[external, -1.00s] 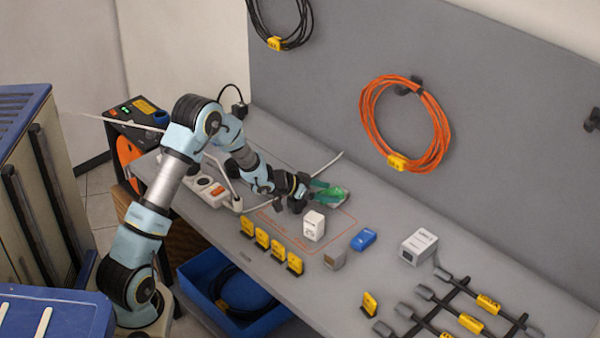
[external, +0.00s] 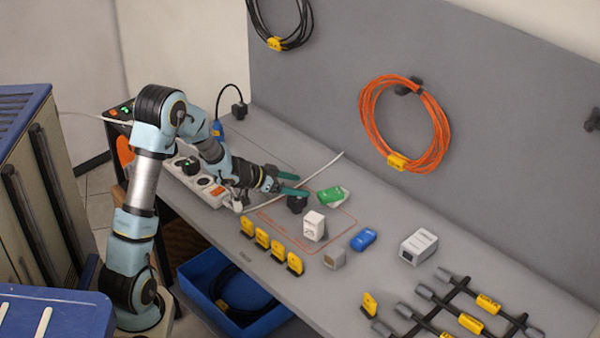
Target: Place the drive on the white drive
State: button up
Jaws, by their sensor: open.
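A green drive (external: 332,196) lies near the back of the marked area on the bench. A pale edge shows at its right side; it may be a white drive beneath it, but this is too small to be sure. My gripper (external: 291,184) is open and empty, to the left of the green drive and apart from it. A blue drive (external: 364,239) lies flat, right of the red outline.
A white upright block (external: 314,226), a black plug-like piece (external: 297,203) and a small grey box (external: 335,259) stand nearby. Several yellow tags (external: 262,239) line the front. A power strip (external: 205,183) lies left; a larger white box (external: 418,246) stands right.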

jog(key=shift+s+a+r, duration=0.15)
jog(key=shift+a+r, duration=0.1)
jog(key=shift+a, duration=0.15)
jog(key=a+f+n+t+y, duration=0.2)
jog(key=a+n+y, duration=0.55)
jog(key=a, duration=1.45)
jog(key=s+a+n+g+y, duration=0.1)
jog(key=s+a+n+g, duration=0.1)
jog(key=s+a, duration=0.3)
jog(key=s+a+f+n+g+y, duration=0.1)
jog(key=s+a+n+g+y, duration=0.1)
jog(key=s+a, duration=0.4)
jog(key=s+g, duration=0.1)
jog(key=s, duration=0.4)
jog(key=shift+a+n, duration=0.2)
jog(key=shift+n, duration=0.15)
jog(key=shift+w+y, duration=0.1)
jog(key=shift+y, duration=0.15)
jog(key=shift+o, duration=0.4)
jog(key=shift+r, duration=0.1)
